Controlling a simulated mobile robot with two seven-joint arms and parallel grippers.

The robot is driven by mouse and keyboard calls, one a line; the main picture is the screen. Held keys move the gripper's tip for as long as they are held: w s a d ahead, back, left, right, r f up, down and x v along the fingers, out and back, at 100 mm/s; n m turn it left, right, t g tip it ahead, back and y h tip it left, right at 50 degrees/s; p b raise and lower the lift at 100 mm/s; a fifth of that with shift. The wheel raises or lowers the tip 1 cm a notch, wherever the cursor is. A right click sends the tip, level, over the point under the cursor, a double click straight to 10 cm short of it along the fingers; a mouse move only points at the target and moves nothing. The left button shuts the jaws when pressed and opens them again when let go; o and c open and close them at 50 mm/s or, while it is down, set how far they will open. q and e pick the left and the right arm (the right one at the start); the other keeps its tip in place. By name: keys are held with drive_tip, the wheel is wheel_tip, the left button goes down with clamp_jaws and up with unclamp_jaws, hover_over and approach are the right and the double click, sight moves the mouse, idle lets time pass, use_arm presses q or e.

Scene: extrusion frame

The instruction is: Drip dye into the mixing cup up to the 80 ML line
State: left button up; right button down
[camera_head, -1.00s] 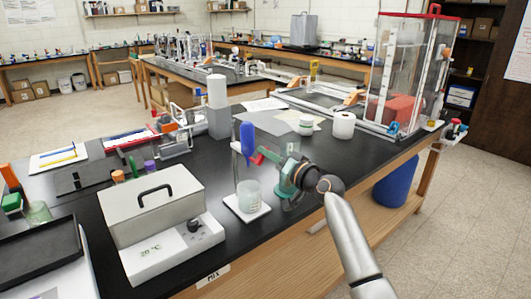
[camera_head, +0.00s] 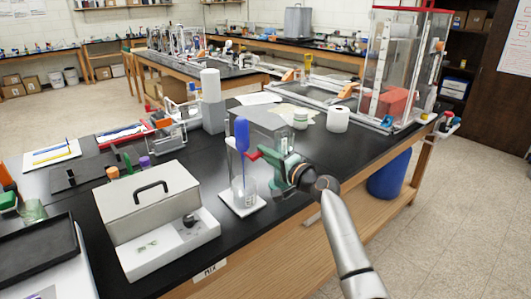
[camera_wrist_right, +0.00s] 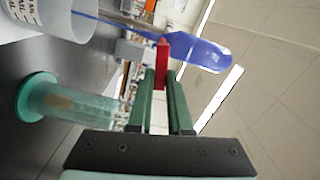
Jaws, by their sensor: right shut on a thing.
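The clear mixing cup (camera_head: 247,192) stands on a white plate (camera_head: 228,203) near the table's front edge. A blue dropper bulb (camera_head: 242,132) is upright above the cup, with a thin blue stem (camera_head: 243,168) running down to it. My right gripper (camera_head: 263,158) is right of the stem, shut on a red tab (camera_head: 253,155) beside the bulb. In the right wrist view, the gripper (camera_wrist_right: 162,80) grips the red tab (camera_wrist_right: 163,55), next to the bulb (camera_wrist_right: 205,54). The cup (camera_wrist_right: 65,15) shows partly at top left with printed ML marks; its fill level cannot be read.
A green-based clear cylinder (camera_wrist_right: 75,98) stands close to my right gripper. A grey lidded box (camera_head: 150,198) on a white base is left of the cup. A white roll (camera_head: 337,119) and a grey bottle (camera_head: 211,105) stand behind.

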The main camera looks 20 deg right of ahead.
drive_tip(key=shift+f, duration=0.1)
idle(0.3)
drive_tip(key=c, duration=0.8)
unclamp_jaws()
drive_tip(key=shift+c, duration=0.2)
drive_tip(key=shift+s, duration=0.15)
drive_tip(key=v, duration=1.2)
drive_tip(key=shift+s+b, duration=0.15)
drive_tip(key=shift+b, duration=0.2)
drive_tip(key=s+a+f+n+g+h, duration=0.15)
drive_tip(key=s+f, duration=0.35)
drive_tip(key=f, duration=0.6)
drive_tip(key=s+a+f+n+g+h, duration=0.1)
drive_tip(key=s+a+f+n+g, duration=0.3)
drive_tip(key=f, duration=0.7)
drive_tip(key=s+a+f+n, duration=0.2)
drive_tip(key=s+f, duration=0.2)
drive_tip(key=s, duration=0.3)
drive_tip(key=s+a+f+n+g+h, duration=0.1)
drive_tip(key=s+a+f+n, duration=0.1)
drive_tip(key=s+f, duration=0.3)
drive_tip(key=s+a+f+n+g, duration=0.1)
drive_tip(key=s+f+n, duration=0.3)
drive_tip(key=s, duration=0.6)
drive_tip(key=shift+a+f, duration=0.2)
drive_tip(key=shift+a, duration=0.45)
